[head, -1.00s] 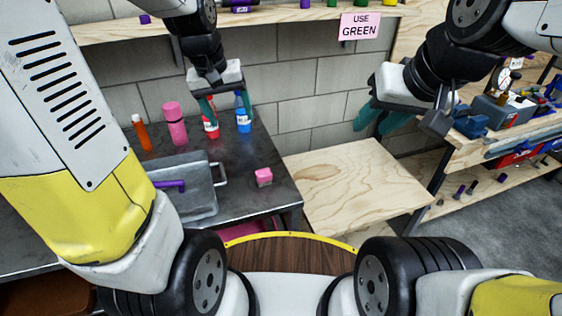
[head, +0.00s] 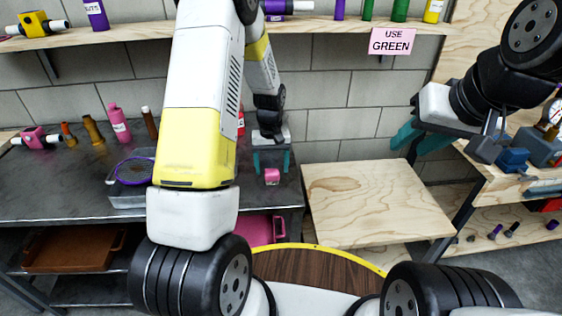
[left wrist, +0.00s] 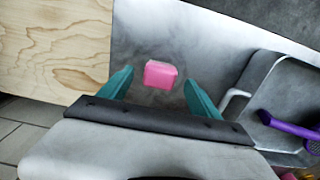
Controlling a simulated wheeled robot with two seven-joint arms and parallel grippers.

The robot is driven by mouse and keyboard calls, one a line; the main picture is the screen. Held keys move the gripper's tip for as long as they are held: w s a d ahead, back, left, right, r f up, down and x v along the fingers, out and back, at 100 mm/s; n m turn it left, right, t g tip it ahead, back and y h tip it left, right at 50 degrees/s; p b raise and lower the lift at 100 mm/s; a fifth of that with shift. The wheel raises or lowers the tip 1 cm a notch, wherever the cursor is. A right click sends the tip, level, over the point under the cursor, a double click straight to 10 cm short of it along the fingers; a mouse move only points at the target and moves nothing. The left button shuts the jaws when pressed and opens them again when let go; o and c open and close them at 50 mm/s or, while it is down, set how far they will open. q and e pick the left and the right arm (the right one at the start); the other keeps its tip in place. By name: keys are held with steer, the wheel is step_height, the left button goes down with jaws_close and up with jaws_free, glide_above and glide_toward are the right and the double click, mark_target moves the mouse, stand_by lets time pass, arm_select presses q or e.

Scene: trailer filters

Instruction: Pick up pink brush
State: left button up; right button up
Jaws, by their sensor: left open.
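A small pink block (head: 272,176), which may be the pink brush, lies on the dark metal table near its right edge; no bristles can be made out. My left gripper (head: 271,162) is open just above and behind it in the head view. In the left wrist view the pink block (left wrist: 160,74) appears between the two teal fingers, with a gap on each side, not gripped. My right gripper (head: 420,140) hangs at the right, open and empty, away from the table.
A metal tray (left wrist: 288,85) with a purple tool (left wrist: 290,126) is beside the block. Bottles, including a pink bottle (head: 118,124), stand at the table's back left. A light wooden surface (head: 375,205) to the right is bare. A shelf (head: 130,32) runs above.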

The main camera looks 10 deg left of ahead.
mark_target(272, 171)
arm_select(q)
steer(key=shift+f, duration=1.6)
steer(key=shift+c, duration=0.4)
steer(key=c, duration=1.4)
steer(key=shift+o, duration=0.2)
steer(key=shift+r, duration=0.1)
steer(key=shift+w+r, duration=0.1)
steer(key=shift+r, duration=0.35)
steer(key=r, duration=0.1)
steer(key=s+r, duration=0.1)
steer(key=shift+a+r, duration=0.15)
steer(key=shift+r, duration=0.2)
steer(key=s+a+r, duration=0.1)
steer(key=s+a, duration=0.2)
steer(key=s, duration=1.1)
steer(key=shift+s+r, duration=0.15)
steer(key=shift+s, duration=0.25)
